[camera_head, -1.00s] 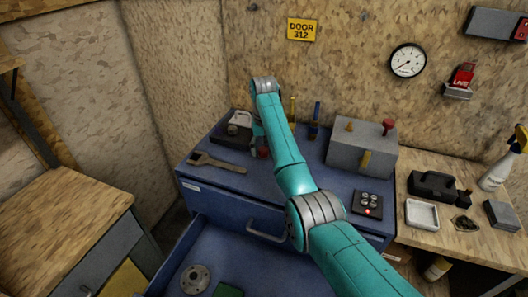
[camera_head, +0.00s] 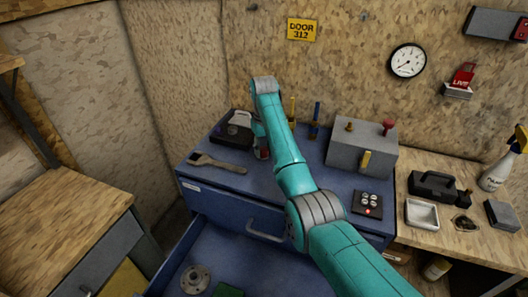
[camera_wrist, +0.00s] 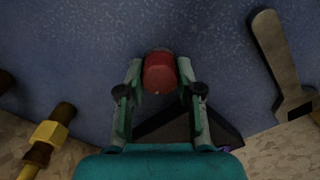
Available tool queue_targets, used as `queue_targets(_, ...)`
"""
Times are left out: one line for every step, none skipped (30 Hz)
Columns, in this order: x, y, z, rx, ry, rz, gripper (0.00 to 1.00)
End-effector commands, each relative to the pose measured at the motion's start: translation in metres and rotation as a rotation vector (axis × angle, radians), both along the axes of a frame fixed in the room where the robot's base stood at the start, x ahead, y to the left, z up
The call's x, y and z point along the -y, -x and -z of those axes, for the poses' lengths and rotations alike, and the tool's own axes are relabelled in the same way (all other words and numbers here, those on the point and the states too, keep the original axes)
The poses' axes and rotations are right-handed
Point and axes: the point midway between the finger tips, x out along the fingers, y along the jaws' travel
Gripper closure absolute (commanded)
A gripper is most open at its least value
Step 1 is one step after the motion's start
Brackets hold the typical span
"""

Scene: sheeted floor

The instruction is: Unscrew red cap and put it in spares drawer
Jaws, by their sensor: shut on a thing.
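The red cap (camera_wrist: 160,74) sits between the two fingertips of my gripper (camera_wrist: 161,75) in the wrist view, and the fingers are shut on it.
A wrench (camera_head: 219,164) lies on the cabinet top at left, with a dark tray (camera_head: 228,137) behind it. A grey box (camera_head: 360,150) with coloured fittings and a button panel (camera_head: 367,203) stand at right. Upright tools (camera_head: 315,122) stand at the back.

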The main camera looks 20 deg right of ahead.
Motion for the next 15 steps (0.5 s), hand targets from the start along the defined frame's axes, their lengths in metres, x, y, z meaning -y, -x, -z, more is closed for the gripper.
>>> queue_targets(-0.0001, 0.0000, 0.0001, 0.000, 0.000, -0.053, 1.00)
queue_targets(-0.0001, 0.0000, 0.0001, 0.000, 0.000, -0.088, 1.00)
queue_targets(-0.0001, 0.0000, 0.0001, 0.000, 0.000, -0.133, 1.00)
queue_targets(-0.0001, 0.0000, 0.0001, 0.000, 0.000, -0.167, 1.00)
queue_targets(-0.0001, 0.0000, 0.0001, 0.000, 0.000, -0.201, 1.00)
queue_targets(-0.0001, 0.0000, 0.0001, 0.000, 0.000, -0.248, 1.00)
queue_targets(-0.0001, 0.0000, 0.0001, 0.000, 0.000, -0.282, 1.00)
queue_targets(-0.0001, 0.0000, 0.0001, 0.000, 0.000, -0.316, 1.00)
queue_targets(-0.0001, 0.0000, 0.0001, 0.000, 0.000, -0.361, 1.00)
queue_targets(-0.0001, 0.0000, 0.0001, 0.000, 0.000, -0.395, 1.00)
queue_targets(-0.0001, 0.0000, 0.0001, 0.000, 0.000, -0.429, 1.00)
queue_targets(-0.0001, 0.0000, 0.0001, 0.000, 0.000, -0.475, 1.00)
queue_targets(-0.0001, 0.0000, 0.0001, 0.000, 0.000, -0.509, 1.00)
queue_targets(-0.0001, 0.0000, 0.0002, 0.000, 0.000, -0.543, 1.00)
queue_targets(-0.0001, 0.0000, 0.0002, 0.000, 0.000, -0.589, 1.00)
